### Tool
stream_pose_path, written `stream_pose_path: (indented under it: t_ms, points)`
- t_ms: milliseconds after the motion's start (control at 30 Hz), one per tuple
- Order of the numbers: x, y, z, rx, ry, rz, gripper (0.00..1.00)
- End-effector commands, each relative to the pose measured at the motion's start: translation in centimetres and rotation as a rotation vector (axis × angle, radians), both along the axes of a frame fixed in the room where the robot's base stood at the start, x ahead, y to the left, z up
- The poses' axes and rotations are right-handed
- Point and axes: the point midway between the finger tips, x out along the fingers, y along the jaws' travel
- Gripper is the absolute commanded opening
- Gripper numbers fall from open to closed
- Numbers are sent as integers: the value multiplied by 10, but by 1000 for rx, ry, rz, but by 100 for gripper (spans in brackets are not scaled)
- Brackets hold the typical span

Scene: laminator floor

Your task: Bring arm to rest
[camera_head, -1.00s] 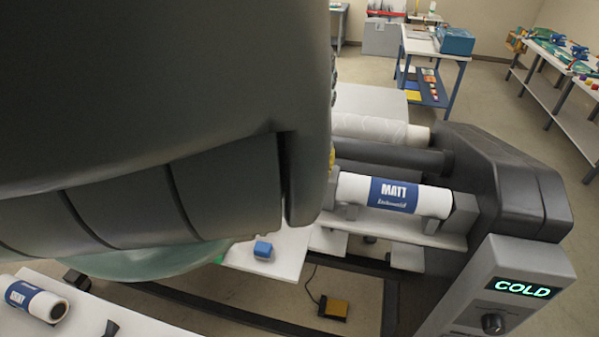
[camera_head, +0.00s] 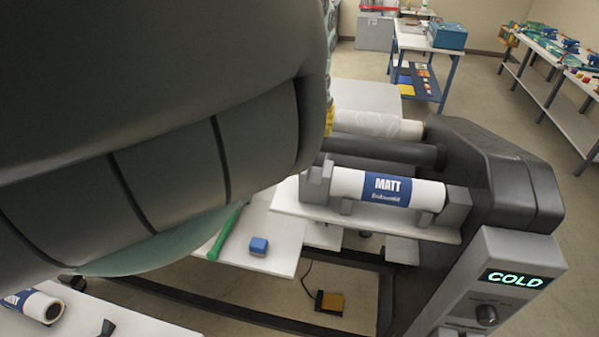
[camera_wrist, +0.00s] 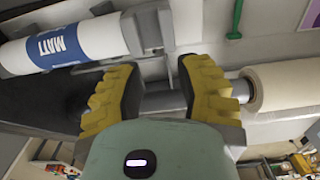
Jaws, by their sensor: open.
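My gripper (camera_wrist: 160,95) shows in the wrist view with its two yellow-padded fingers spread apart and nothing between them. It hangs over the laminator, between the MATT roll and a plain roll. In the head view my dark arm fills the left and hides most of the gripper. The MATT roll (camera_head: 385,189) lies across its grey holders on the laminator (camera_head: 500,165). It also shows in the wrist view (camera_wrist: 75,45), at the upper left. The plain roll (camera_wrist: 285,85) is at the right of the wrist view.
A panel reading COLD (camera_head: 515,278) stands at the front right. A blue block (camera_head: 259,246) and a green-handled tool (camera_head: 228,232) lie on a white shelf. Another labelled roll (camera_head: 38,304) lies at the lower left.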

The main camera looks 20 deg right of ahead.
Motion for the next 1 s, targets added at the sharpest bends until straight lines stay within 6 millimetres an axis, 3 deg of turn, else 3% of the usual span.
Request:
stream_pose_path:
  t_ms: [33,700,767,867,1000]
  points:
    - [6,9,3,-2,-2,23,34]
    - [5,7,9,-8,-2,21,34]
    - [9,-1,10,-41,-13,20,34]
    - [24,-29,14,-170,-64,24,34]
    - [66,-82,35,-474,-202,81,34]
